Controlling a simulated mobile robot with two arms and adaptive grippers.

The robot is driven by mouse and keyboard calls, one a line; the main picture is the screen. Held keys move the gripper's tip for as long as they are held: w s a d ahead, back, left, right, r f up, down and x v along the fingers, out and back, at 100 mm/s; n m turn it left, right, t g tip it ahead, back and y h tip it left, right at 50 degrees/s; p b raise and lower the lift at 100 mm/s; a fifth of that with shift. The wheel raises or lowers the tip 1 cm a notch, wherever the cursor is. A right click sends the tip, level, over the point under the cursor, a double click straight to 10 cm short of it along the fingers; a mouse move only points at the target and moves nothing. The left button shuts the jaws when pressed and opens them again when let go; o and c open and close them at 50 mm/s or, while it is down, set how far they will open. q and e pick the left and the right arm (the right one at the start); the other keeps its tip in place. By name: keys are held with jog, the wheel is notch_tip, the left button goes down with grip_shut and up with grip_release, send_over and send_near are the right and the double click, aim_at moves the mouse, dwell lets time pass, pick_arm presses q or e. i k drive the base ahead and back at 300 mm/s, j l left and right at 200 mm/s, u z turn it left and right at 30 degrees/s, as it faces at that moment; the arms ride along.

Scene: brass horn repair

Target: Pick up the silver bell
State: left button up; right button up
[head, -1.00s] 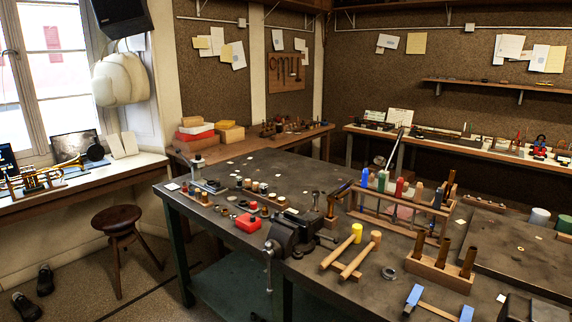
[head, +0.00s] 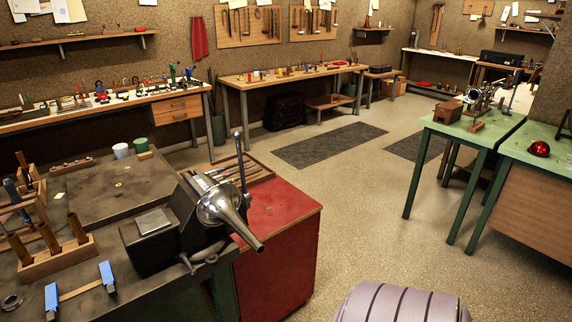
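A silver bell-shaped piece (head: 222,208) shows in the head view at the near right corner of the dark workbench (head: 130,160). Its wide flare faces up and left, and its narrow end points down to the right, past the bench edge. It lies at a dark vise-like block (head: 150,240); I cannot tell how it is held there. Neither of my grippers is in view.
A red cabinet (head: 280,235) stands beside the bench, with a wooden tray (head: 240,171) of tools near its back. Wooden holders and blue-ended clamps lie on the bench's left. Open floor (head: 350,225) lies between the bench and green tables (head: 470,135) at right.

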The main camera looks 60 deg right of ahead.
aim_at(220, 205)
jog(key=z, duration=1.45)
